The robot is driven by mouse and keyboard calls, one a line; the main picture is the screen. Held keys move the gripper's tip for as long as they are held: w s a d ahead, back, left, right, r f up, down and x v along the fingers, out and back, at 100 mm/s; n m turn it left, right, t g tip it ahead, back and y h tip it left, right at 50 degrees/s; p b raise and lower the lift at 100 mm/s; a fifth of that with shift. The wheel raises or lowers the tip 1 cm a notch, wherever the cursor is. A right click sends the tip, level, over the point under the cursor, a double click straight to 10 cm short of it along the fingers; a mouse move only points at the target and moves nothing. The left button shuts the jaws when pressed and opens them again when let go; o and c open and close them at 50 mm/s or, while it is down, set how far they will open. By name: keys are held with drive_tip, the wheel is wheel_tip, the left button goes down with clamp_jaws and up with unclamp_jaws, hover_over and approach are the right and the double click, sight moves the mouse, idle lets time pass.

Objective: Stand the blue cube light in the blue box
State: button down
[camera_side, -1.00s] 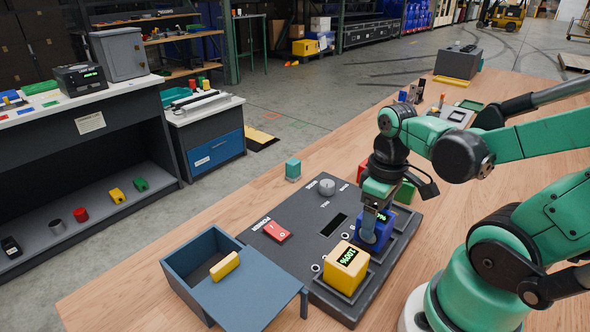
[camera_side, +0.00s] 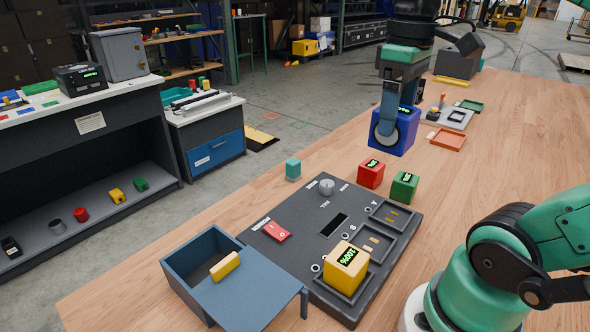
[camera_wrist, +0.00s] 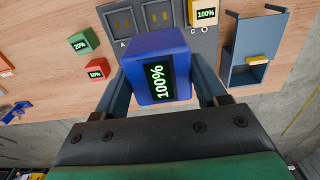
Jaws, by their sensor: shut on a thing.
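The blue cube light (camera_side: 405,128) is held in my gripper (camera_side: 390,136), high above the table at the top centre of the side view. In the wrist view the blue cube (camera_wrist: 150,50) sits between both fingers, and its display reads 100%. The blue box (camera_side: 190,292) stands at the lower left of the side view, well apart from my gripper. Its lid (camera_side: 245,300) has a yellow handle and is slid partway, leaving an opening at the back. The box also shows at the right of the wrist view (camera_wrist: 232,67).
The dark charger panel (camera_side: 290,215) lies beside the box. Its near bay holds a yellow cube (camera_side: 346,268) reading 100%; two bays are empty. A red cube (camera_side: 371,173) and a green cube (camera_side: 404,187) stand behind the panel. A teal block (camera_side: 293,169) stands near the table's left edge.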

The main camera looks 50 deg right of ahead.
drive_tip(key=w+a+f, duration=0.4)
drive_tip(key=w+a, duration=0.3)
drive_tip(key=w, duration=0.1)
drive_tip(key=w+a+f, duration=0.4)
drive_tip(key=w+a, duration=0.3)
drive_tip(key=shift+w+a+f, duration=0.2)
drive_tip(key=shift+a+f, duration=1.05)
drive_tip(key=shift+f, duration=0.5)
drive_tip(key=shift+w+a+f, duration=0.25)
drive_tip(key=shift+a+f, duration=0.95)
drive_tip(key=shift+f, duration=0.55)
drive_tip(key=shift+w+a+f, duration=0.2)
drive_tip(key=shift+a+f, duration=1.05)
drive_tip(key=shift+f, duration=0.5)
drive_tip(key=shift+f, duration=0.9)
drive_tip(key=shift+f, duration=0.7)
drive_tip(key=shift+c, duration=0.4)
unclamp_jaws()
